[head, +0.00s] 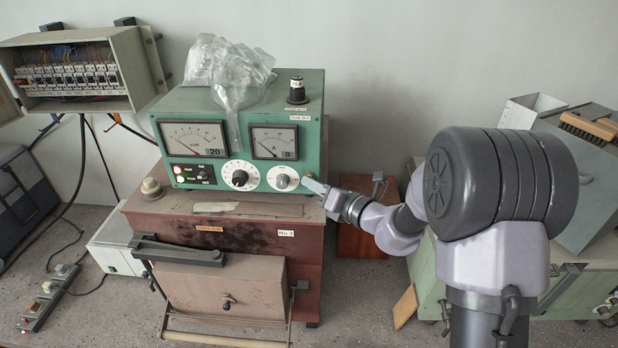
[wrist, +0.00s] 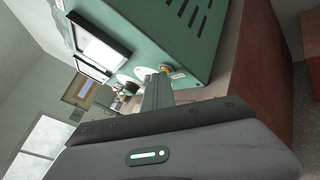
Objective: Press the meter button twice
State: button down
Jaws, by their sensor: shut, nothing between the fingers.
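The meter is a green box (head: 312,135) with two dial gauges and two white-ringed knobs. It stands on a brown cabinet, and its side shows in the wrist view (wrist: 150,30). A small brass-coloured round fitting (wrist: 166,68), which looks like a button, sits low on its front beside a pale label. My gripper (head: 311,184) is shut and empty, at the meter's lower right front corner. In the wrist view its fingertips (wrist: 160,76) are very close to the brass fitting. I cannot tell whether they touch it. The head view hides most of that fitting behind my gripper.
A crumpled clear plastic bag (head: 225,70) lies over the meter top beside a black knob (head: 297,90). The brown cabinet (head: 300,250) carries the meter. An open breaker box (head: 75,100) is at left. A wooden brush (head: 588,127) lies on a grey box at right.

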jog(key=shift+s, duration=0.8)
jog(key=shift+s+f+b, duration=0.1)
jog(key=shift+b, duration=0.2)
jog(key=shift+s+a+b, duration=0.1)
jog(key=shift+s+b, duration=0.4)
jog(key=shift+s, duration=1.9)
